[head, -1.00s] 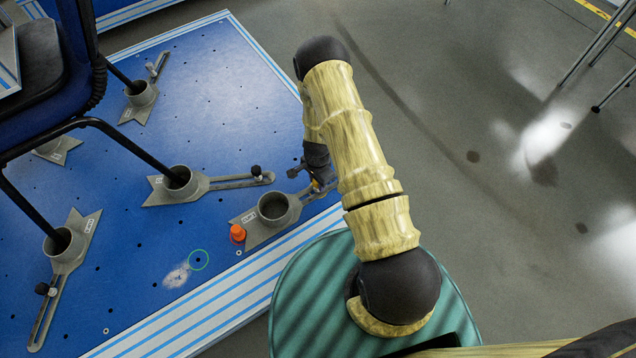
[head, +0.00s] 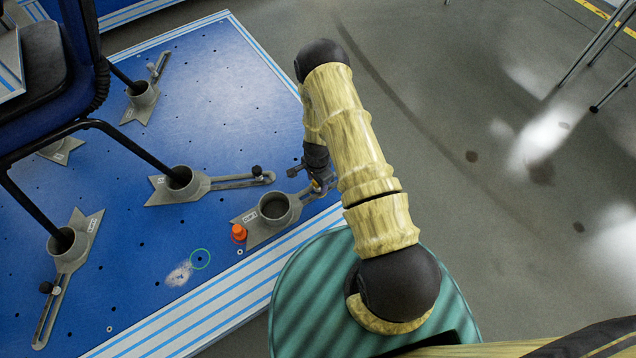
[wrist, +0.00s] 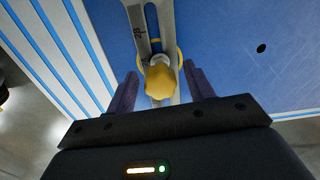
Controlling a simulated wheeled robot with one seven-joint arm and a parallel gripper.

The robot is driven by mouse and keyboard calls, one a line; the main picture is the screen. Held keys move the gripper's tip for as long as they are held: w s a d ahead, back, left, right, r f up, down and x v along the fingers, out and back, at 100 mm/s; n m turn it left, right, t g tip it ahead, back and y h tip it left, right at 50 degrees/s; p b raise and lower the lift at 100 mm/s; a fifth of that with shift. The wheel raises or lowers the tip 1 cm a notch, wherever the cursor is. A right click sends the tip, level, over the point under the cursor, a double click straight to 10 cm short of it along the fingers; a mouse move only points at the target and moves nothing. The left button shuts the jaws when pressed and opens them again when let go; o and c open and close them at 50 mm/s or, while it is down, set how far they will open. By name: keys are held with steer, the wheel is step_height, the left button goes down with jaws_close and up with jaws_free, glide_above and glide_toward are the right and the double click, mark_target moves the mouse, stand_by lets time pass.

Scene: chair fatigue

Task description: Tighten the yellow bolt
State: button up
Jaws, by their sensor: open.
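The yellow bolt (wrist: 160,80) shows in the wrist view, standing in the slot of a grey metal bracket (wrist: 140,25). My gripper (wrist: 163,88) is open, with one dark finger on each side of the bolt. Whether either finger touches the bolt cannot be told. In the head view my gripper (head: 322,184) is over the slotted arm of the nearest bracket (head: 245,230), at the right edge of the blue platform. The bolt is mostly hidden there by my gripper.
The blue platform (head: 120,255) holds several other grey brackets with dark knobs. A chair (head: 50,70) stands with its legs in bracket cups. A green circle (head: 200,259) marks the platform.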

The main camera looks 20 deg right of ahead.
steer(key=shift+n, duration=0.9)
steer(key=n, duration=0.4)
steer(key=shift+p, duration=0.4)
steer(key=shift+r+n, duration=0.1)
steer(key=shift+n, duration=0.5)
steer(key=n, duration=0.2)
steer(key=shift+n+p, duration=0.4)
steer(key=n, duration=0.4)
steer(key=shift+p, duration=0.35)
